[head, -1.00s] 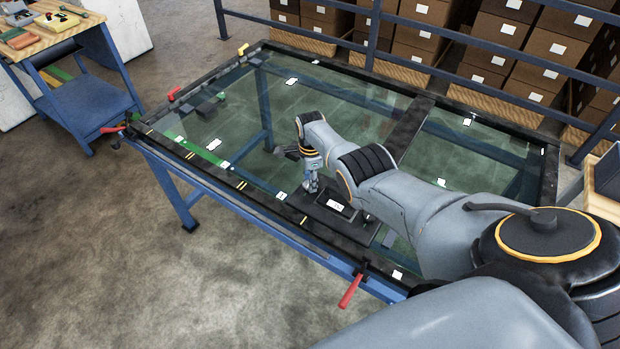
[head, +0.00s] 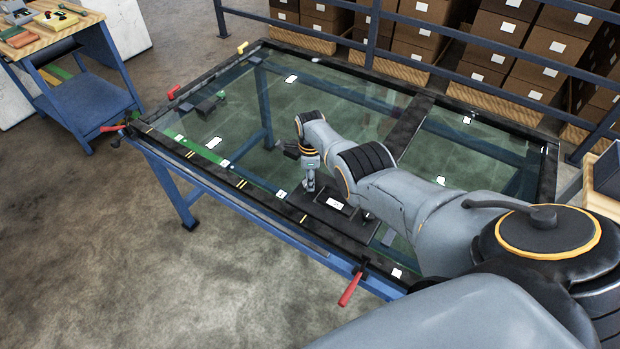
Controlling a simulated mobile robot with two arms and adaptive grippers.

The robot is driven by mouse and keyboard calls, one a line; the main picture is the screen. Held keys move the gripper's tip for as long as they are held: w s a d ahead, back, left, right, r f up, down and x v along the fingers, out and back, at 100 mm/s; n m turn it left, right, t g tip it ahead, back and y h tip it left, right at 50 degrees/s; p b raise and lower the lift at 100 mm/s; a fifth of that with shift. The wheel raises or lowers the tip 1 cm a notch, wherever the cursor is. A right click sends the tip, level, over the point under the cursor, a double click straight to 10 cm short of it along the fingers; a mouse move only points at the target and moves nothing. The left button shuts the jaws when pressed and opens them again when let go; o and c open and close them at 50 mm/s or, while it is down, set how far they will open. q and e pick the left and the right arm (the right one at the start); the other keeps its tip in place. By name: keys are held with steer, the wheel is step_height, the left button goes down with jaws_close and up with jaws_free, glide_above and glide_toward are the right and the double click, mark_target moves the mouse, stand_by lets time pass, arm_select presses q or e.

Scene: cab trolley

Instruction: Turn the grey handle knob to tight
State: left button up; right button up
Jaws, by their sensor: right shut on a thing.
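My right arm reaches in from the right over the glass-topped frame (head: 345,115). My right gripper (head: 309,186) points down at the left end of a dark plate (head: 352,221) near the frame's front edge. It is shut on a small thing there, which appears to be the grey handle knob. The fingers hide the knob almost fully, so I cannot read how far it is turned. The plate carries a white label (head: 335,203). My left gripper is not in view.
Red-handled clamps sit at the frame's front edge (head: 350,289) and left corner (head: 113,128). A blue-legged workbench (head: 84,98) with tools stands at the left. A blue railing (head: 373,38) and stacked cartons (head: 418,40) are behind. The floor at front left is clear.

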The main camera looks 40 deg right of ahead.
steer(key=o, duration=1.2)
steer(key=shift+c, duration=0.2)
steer(key=shift+w+r, duration=0.1)
steer(key=shift+r, duration=0.6)
step_height(320, 180, up, 11)
steer(key=shift+f, duration=0.2)
